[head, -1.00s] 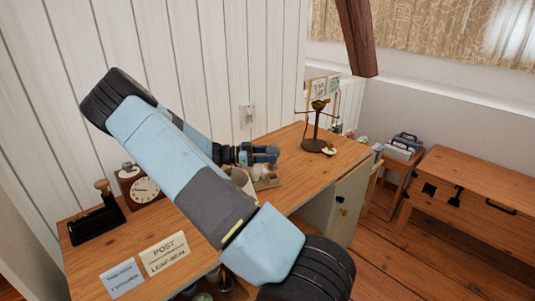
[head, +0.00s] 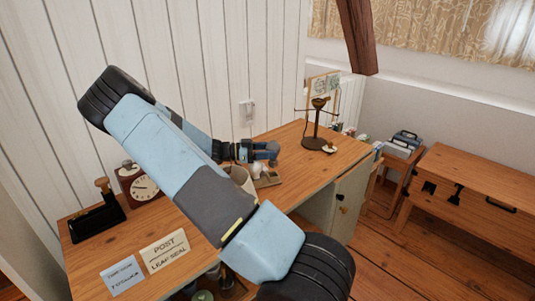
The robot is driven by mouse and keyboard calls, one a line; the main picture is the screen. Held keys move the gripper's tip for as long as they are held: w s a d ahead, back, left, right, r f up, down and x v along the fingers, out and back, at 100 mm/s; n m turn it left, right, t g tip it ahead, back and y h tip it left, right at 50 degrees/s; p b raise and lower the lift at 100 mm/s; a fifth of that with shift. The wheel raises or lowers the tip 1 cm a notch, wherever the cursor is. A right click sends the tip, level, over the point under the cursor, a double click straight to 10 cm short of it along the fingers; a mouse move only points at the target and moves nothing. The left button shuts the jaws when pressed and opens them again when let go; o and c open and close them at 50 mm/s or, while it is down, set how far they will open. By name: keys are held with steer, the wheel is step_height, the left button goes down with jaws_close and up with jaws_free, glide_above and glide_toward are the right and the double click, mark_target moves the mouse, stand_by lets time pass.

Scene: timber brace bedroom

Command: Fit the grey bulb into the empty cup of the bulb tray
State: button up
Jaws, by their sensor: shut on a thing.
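My gripper (head: 271,157) is above the desk, at the far end of my arm, over a small tan tray (head: 270,181) that I take for the bulb tray. One or two pale rounded shapes (head: 258,170) show at the tray, just under the gripper. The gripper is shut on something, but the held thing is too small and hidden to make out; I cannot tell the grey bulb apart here. My arm covers the tray's left side, and no empty cup can be made out.
A whitish round container (head: 243,178) stands left of the tray, partly behind my arm. A brown stand with arms (head: 317,130) is at the back right. A clock (head: 142,187), a black device (head: 97,218) and signs (head: 164,250) are on the left. The desk's right side is mostly clear.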

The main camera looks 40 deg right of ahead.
mark_target(268, 144)
steer(key=shift+r, duration=1.55)
steer(key=shift+f, duration=2.15)
stand_by(1.1)
steer(key=o, duration=1.2)
steer(key=v, duration=0.7)
steer(key=shift+w+a, duration=0.15)
steer(key=shift+a, duration=0.05)
